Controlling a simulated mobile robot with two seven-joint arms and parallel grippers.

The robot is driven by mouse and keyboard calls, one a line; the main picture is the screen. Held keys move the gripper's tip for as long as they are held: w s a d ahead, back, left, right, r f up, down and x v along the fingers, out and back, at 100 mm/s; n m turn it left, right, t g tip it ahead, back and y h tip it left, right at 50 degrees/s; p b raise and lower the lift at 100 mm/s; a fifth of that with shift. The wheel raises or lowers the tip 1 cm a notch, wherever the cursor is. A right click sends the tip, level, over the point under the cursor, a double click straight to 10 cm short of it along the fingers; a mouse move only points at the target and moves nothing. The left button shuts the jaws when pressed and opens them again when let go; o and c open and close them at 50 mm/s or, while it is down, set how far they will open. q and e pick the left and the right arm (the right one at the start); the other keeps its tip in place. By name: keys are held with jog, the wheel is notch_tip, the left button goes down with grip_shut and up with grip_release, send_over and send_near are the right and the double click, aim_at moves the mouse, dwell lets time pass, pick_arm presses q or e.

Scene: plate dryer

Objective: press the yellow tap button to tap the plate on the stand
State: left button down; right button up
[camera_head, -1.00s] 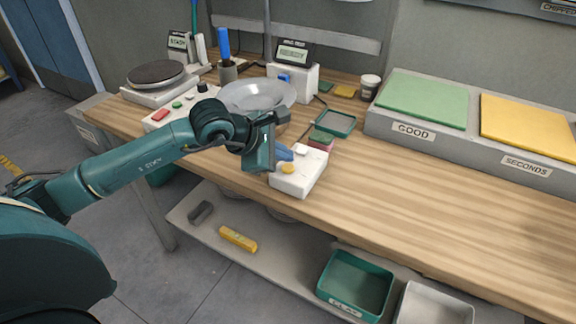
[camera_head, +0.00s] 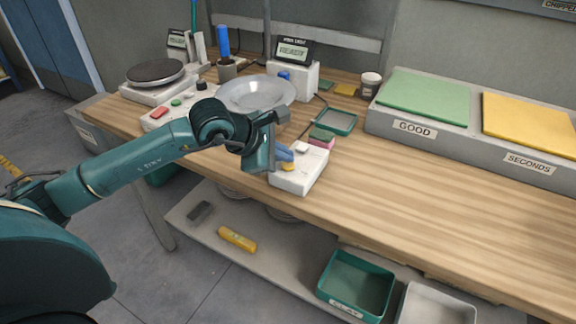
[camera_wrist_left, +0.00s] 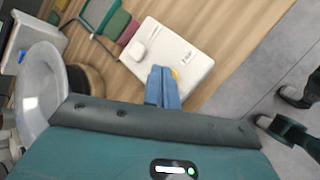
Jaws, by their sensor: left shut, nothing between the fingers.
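The yellow tap button (camera_head: 287,167) sits on a white control box (camera_head: 300,180) near the table's front edge. In the left wrist view the yellow button (camera_wrist_left: 176,74) is partly hidden by my fingers. My left gripper (camera_head: 286,153) is shut and empty, its blue fingertips at the button; I cannot tell for sure whether they touch it. The fingertips show in the left wrist view (camera_wrist_left: 162,72). The grey plate (camera_head: 257,94) lies on its stand behind my left wrist; the stand is mostly hidden. My right gripper is not in view.
A white box with a small display (camera_head: 293,52) stands behind the plate. A green tray (camera_head: 336,122) and stacked sponges (camera_head: 321,138) lie behind the control box. The GOOD pad (camera_head: 424,97) and SECONDS pad (camera_head: 530,125) are at right. The table's front right is clear.

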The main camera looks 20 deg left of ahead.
aim_at(283, 166)
pick_arm(q)
jog(key=shift+f+b, duration=0.5)
jog(key=shift+b, duration=0.15)
dwell(0.7)
dwell(0.3)
jog(key=shift+r+p, duration=0.35)
jog(key=shift+r, duration=0.55)
jog(key=shift+r, duration=0.1)
jog(key=shift+r+p, duration=1.3)
jog(key=shift+r, duration=1.15)
